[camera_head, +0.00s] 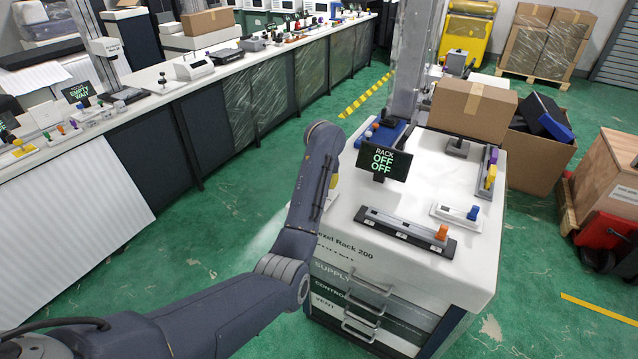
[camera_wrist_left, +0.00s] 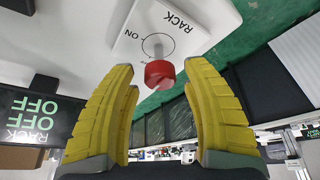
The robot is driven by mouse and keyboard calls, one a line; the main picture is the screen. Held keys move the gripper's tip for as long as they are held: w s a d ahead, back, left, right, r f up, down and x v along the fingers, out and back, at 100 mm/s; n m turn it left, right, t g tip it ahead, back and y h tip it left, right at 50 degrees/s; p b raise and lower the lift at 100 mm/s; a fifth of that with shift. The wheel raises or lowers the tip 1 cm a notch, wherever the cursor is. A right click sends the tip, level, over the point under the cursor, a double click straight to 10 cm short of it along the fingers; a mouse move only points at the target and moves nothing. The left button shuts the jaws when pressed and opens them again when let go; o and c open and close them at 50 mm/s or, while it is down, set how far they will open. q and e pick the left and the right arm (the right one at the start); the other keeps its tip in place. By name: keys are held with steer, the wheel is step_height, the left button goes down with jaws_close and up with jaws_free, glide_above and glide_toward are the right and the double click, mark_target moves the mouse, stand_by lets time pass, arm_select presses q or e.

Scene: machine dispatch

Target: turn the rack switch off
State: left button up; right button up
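The rack switch has a red knob (camera_wrist_left: 159,73) on a short stem, set on a white plate (camera_wrist_left: 135,35) marked RACK and ON in the left wrist view. My left gripper (camera_wrist_left: 158,78) is open, its yellow fingers on either side of the red knob with gaps to both. In the head view my left arm hides the switch and most of the gripper; only a bit of yellow shows beside the forearm. A black display (camera_head: 383,161) on the white rack cabinet (camera_head: 420,185) reads RACK, OFF, OFF. My right gripper is not in view.
On the cabinet top are a slider with an orange handle (camera_head: 441,232), a blue-handled lever (camera_head: 473,213), a purple-and-yellow-handled unit (camera_head: 490,172) and a cardboard box (camera_head: 473,106). A long bench (camera_head: 215,80) runs along the left. Green floor lies between.

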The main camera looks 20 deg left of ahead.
arm_select(q)
steer(key=shift+o, duration=0.3)
steer(key=shift+s+d+r, duration=0.15)
steer(key=shift+r, duration=0.25)
steer(key=a+v, duration=0.1)
steer(key=v, duration=0.5)
steer(key=shift+d+r, duration=0.25)
steer(key=shift+d, duration=0.2)
steer(key=shift+s, duration=0.1)
